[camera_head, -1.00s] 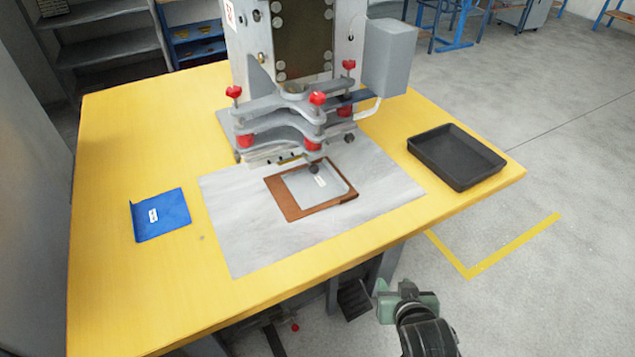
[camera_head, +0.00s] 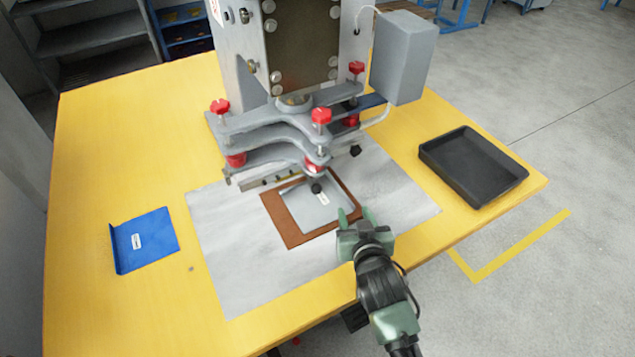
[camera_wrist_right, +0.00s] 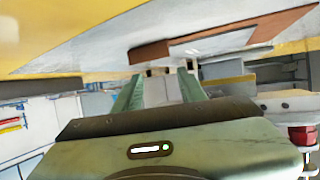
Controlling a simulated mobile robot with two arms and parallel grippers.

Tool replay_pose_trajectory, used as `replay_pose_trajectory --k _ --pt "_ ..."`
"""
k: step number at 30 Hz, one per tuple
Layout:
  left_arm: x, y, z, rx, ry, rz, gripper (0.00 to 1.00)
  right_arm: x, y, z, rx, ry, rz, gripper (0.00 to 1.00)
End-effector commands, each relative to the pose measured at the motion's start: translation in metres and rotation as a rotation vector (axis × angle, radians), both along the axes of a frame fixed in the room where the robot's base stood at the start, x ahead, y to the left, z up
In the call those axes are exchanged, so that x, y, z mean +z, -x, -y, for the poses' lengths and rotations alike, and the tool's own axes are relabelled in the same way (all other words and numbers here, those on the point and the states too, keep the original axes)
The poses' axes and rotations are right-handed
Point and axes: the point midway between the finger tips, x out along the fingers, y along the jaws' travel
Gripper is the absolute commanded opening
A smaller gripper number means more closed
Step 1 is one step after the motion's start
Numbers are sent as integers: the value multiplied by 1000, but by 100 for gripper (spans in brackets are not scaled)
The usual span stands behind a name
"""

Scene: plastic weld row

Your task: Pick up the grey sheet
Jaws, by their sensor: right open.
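The grey sheet (camera_head: 306,211) lies in a brown frame (camera_head: 289,231) on the pale metal plate under the press. It carries a small white label, and its far part is partly covered by the press head. In the right wrist view the open fingers (camera_wrist_right: 160,88) point toward the brown frame (camera_wrist_right: 150,52), and the sheet (camera_wrist_right: 215,42) shows as a grey strip. My left gripper is not in view.
The press (camera_head: 290,130) with red knobs stands just behind and above the sheet. A blue sheet (camera_head: 146,241) with a label lies at left on the yellow table (camera_head: 90,160). A black tray (camera_head: 473,168) sits at right. The pale plate (camera_head: 235,270) is bare at front left.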

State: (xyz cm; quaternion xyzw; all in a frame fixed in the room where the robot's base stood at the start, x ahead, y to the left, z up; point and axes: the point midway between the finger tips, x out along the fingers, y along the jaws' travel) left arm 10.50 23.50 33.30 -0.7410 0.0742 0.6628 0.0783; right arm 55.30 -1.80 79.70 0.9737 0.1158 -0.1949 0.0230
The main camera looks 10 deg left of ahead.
Motion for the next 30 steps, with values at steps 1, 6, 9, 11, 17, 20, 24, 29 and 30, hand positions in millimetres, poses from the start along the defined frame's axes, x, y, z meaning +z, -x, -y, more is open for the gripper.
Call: replay_pose_trajectory --k 1,6,9,11,17,20,24,29,30 --pt "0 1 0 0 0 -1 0 -1 0 0 0 0 -1 41" --pt "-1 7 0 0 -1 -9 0 -4 -10 -2 -1 1 0 41" --pt "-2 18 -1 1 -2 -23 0 -8 -20 -5 -1 2 -1 41" --pt "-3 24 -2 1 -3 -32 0 -10 -25 -6 -1 2 -1 41" --pt "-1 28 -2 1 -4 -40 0 -19 -48 -13 0 2 0 41" --pt "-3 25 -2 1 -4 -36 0 -24 -60 -17 -1 2 -1 41" --pt "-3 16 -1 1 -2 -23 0 -28 -69 -19 0 0 0 41" --pt "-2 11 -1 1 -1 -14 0 -29 -70 -19 0 0 -1 41" --pt "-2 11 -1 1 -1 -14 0 -29 -70 -19 0 0 -1 41"
